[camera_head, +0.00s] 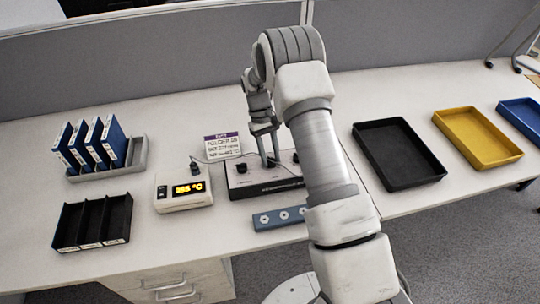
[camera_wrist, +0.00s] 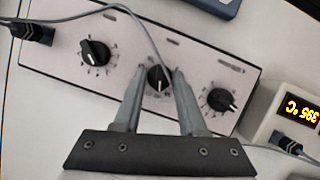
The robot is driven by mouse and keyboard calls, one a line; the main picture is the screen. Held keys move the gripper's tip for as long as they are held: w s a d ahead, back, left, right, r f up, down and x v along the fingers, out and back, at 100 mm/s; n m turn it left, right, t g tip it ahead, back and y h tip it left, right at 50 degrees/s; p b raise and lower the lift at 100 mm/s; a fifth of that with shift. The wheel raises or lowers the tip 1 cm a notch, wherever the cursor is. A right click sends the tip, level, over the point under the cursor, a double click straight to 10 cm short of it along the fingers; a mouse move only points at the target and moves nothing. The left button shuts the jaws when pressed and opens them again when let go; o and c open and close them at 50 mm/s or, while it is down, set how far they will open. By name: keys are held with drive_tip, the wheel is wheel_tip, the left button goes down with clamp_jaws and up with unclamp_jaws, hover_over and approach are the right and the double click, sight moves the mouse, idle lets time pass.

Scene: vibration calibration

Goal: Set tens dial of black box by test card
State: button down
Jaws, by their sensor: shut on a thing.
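The black box (camera_head: 240,182) stands on the table, its pale top panel carrying three black dials. In the wrist view the panel (camera_wrist: 128,66) shows a left dial (camera_wrist: 95,52), a middle dial (camera_wrist: 158,78) and a right dial (camera_wrist: 221,100). My gripper (camera_head: 268,163) points down over the box; in the wrist view its fingers (camera_wrist: 158,82) are shut on the middle dial and partly hide its scale. The test card (camera_head: 222,146), with a purple header, stands behind the box; its print is too small to read surely. The white meter (camera_head: 184,192) displays what looks like 395 °C.
A cable runs across the box in the wrist view. A blue-grey strip (camera_head: 268,220) lies in front of the box. Blue binders (camera_head: 88,143) and a black divided tray (camera_head: 92,222) are left; black (camera_head: 400,152), yellow (camera_head: 478,138) and blue trays are right.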

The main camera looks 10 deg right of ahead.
idle(0.4)
drive_tip(key=shift+c, duration=2.3)
unclamp_jaws()
drive_tip(key=p+v, duration=0.1)
drive_tip(key=v, duration=1.6)
drive_tip(key=shift+w+r, duration=0.15)
